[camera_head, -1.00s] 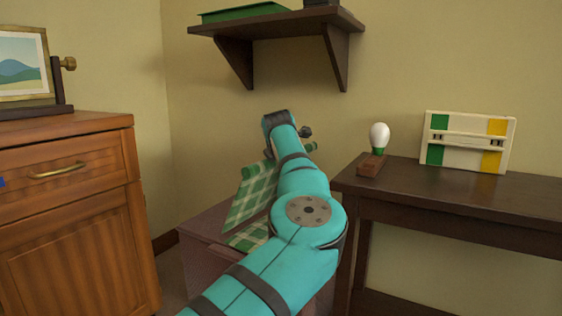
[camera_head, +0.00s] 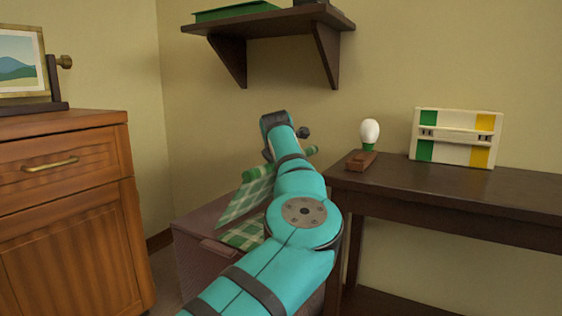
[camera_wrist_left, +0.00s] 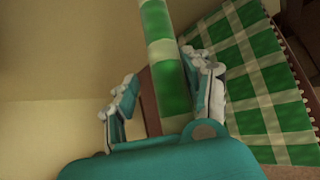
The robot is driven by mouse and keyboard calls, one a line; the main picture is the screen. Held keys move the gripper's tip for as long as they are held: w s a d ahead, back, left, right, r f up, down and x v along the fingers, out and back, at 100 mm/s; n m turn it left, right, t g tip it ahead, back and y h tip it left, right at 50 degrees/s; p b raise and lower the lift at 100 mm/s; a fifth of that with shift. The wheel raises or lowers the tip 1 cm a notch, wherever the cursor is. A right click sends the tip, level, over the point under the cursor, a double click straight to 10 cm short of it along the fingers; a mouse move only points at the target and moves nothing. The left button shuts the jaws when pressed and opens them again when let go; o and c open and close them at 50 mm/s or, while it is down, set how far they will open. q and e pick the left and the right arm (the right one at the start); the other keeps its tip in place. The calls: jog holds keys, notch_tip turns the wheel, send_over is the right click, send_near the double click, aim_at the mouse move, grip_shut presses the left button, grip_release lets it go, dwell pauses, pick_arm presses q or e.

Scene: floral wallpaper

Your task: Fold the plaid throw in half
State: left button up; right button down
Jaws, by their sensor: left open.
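The green and white plaid throw (camera_head: 246,198) lies on a low brown chest, with one flap standing up at a slant and a flat part below it. My left arm crosses in front and hides much of the throw. My left gripper's fingers are hidden behind the wrist in the head view. In the left wrist view my left gripper (camera_wrist_left: 161,72) is open. A narrow strip of the throw (camera_wrist_left: 163,50) runs between its two fingers, and I cannot tell whether they touch it. A wider part of the throw spreads at the right. My right gripper is not in view.
The chest (camera_head: 197,262) stands between a wooden cabinet (camera_head: 70,230) at the left and a dark table (camera_head: 450,196) at the right. The table bears a bulb-like lamp (camera_head: 369,135) and a striped box (camera_head: 455,137). A wall shelf (camera_head: 268,25) hangs above.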

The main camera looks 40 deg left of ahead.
pick_arm(q)
jog(key=shift+s+d+r, duration=0.25)
jog(key=shift+s+r, duration=0.05)
jog(key=shift+s, duration=0.05)
jog(key=v, duration=1.1)
jog(key=shift+a, duration=0.1)
